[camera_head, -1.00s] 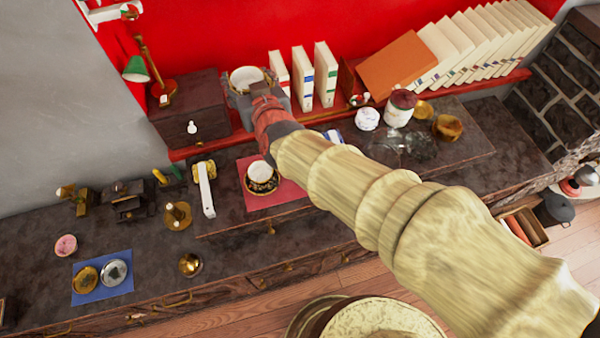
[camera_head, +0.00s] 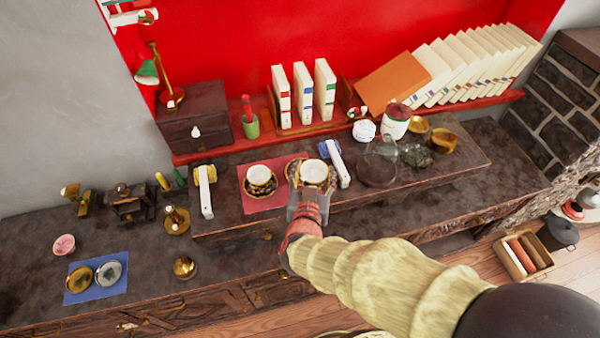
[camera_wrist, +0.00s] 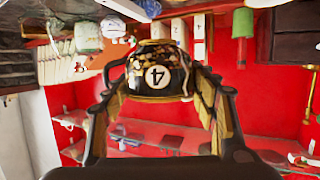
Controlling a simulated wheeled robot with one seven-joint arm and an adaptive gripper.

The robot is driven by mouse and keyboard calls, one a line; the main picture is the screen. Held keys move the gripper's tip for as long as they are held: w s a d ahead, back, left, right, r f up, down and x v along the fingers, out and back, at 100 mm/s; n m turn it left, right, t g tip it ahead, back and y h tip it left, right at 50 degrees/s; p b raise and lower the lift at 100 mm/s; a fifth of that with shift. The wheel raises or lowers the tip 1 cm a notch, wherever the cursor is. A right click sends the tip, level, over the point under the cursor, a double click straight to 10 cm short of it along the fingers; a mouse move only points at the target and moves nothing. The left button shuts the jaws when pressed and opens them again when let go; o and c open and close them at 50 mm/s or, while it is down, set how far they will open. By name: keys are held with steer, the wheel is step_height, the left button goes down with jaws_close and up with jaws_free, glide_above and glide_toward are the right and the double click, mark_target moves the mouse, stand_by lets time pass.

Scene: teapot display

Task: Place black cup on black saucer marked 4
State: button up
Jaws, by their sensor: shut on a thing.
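My gripper (camera_head: 311,187) is shut on the black cup (camera_head: 315,174), which has gold decoration and a pale inside. In the wrist view the cup (camera_wrist: 155,62) sits between the two fingers, and its white disc with a 4 appears upside down. In the head view the cup is over the right part of the red mat. A black and gold saucer (camera_head: 292,171) shows at the cup's left side, partly hidden by the cup and gripper. Its number cannot be read. I cannot tell whether the cup touches it.
Another black cup (camera_head: 258,174) stands on its saucer at the left of the red mat (camera_head: 262,203). White upright holders (camera_head: 340,164) flank the mat. A glass dome (camera_head: 379,163) stands to the right. Books (camera_head: 303,95) line the red shelf behind.

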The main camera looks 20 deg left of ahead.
steer(key=w+a+f+b, duration=0.1)
steer(key=w+a+f, duration=0.1)
steer(key=w+f, duration=0.1)
steer(key=w+a+f+b, duration=0.2)
steer(key=w+f, duration=0.1)
steer(key=w, duration=0.1)
steer(key=w+a+f+b, duration=0.2)
steer(key=w+f, duration=0.1)
steer(key=w, duration=0.1)
steer(key=shift+w+a, duration=0.2)
steer(key=shift+w+a+f+b, duration=0.1)
steer(key=shift+f+b, duration=0.4)
steer(key=shift+f, duration=0.45)
steer(key=shift+w+a+f+b, duration=0.1)
steer(key=shift+f+b, duration=0.35)
steer(key=shift+f, duration=0.45)
steer(key=shift+d, duration=0.1)
steer(key=shift+f, duration=0.2)
steer(key=o, duration=1.2)
steer(key=shift+r, duration=0.15)
